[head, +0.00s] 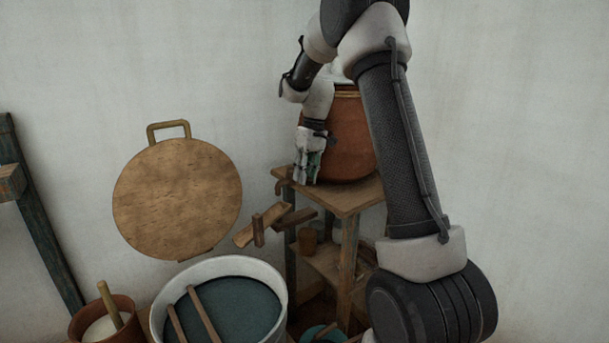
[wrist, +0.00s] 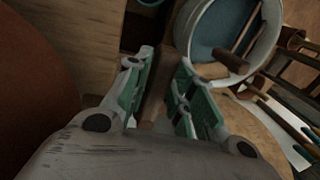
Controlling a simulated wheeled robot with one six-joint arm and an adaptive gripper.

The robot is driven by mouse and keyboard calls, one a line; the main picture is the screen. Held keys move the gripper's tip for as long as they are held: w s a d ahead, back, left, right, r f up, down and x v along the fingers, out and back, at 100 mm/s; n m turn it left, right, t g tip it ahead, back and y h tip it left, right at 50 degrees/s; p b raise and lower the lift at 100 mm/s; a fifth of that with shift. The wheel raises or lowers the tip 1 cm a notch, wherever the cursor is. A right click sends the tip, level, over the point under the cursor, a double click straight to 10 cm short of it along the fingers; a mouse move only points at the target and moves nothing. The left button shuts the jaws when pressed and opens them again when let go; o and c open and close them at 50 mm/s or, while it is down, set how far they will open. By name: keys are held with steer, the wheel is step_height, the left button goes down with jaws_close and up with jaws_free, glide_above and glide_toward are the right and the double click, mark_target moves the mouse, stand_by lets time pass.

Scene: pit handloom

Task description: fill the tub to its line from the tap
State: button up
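The tub (head: 282,285) is white and round, with dark blue-green inside, at the bottom of the head view. Its rim (wrist: 273,38) also shows at the top of the wrist view. I cannot make out a fill line. A clay pot (head: 345,140) stands on a wooden stand. A wooden piece with a short upright peg (head: 258,229), perhaps the tap's spout, juts from the stand towards the tub; I see no stream. My gripper (head: 306,180) points down beside the pot. Its fingers (wrist: 165,62) are apart, with a wooden bar (wrist: 156,90) seen between them; contact is unclear.
Two wooden sticks (head: 202,313) lie across the tub. A round wooden board with a handle (head: 178,195) is against the wall. A clay bowl with a stick (head: 122,307) is left of the tub. A small brown cup (head: 307,240) sits on the stand's lower shelf.

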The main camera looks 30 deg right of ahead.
steer(key=shift+o, duration=1.3)
steer(key=shift+r, duration=0.1)
step_height(320, 180, up, 12)
steer(key=d, duration=0.2)
steer(key=shift+w+d+f, duration=0.15)
steer(key=shift+w+f, duration=0.05)
steer(key=shift+w, duration=0.05)
